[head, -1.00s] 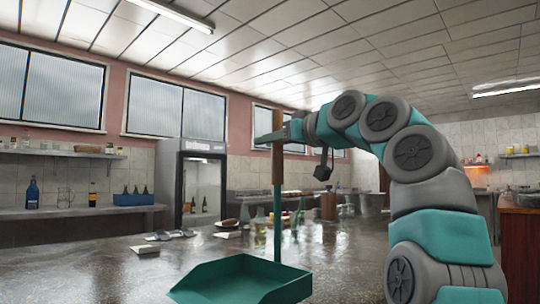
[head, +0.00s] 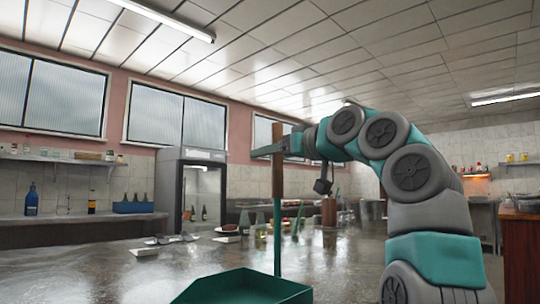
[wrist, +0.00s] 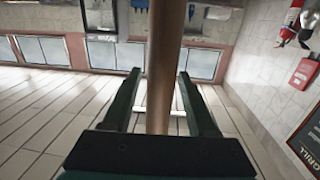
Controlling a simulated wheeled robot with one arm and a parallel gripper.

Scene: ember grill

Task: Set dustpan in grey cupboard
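The dustpan (head: 240,287) is a green pan on a long upright handle, brown at the top and green lower down. My gripper (head: 265,150) is shut on the brown handle near its upper end in the head view. The pan hangs low at the picture's bottom edge, which cuts off its lower part. In the wrist view the brown handle (wrist: 161,95) runs between the two dark green fingers. I cannot pick out a thing that is clearly the grey cupboard; a grey upright cabinet with a glass front (head: 166,185) stands at the back left.
A dark shiny counter (head: 90,262) spreads ahead, with a plate, bottles and small items on it. A back-left counter holds a blue crate (head: 133,207) and bottles. A wooden unit (head: 519,245) stands at the right edge.

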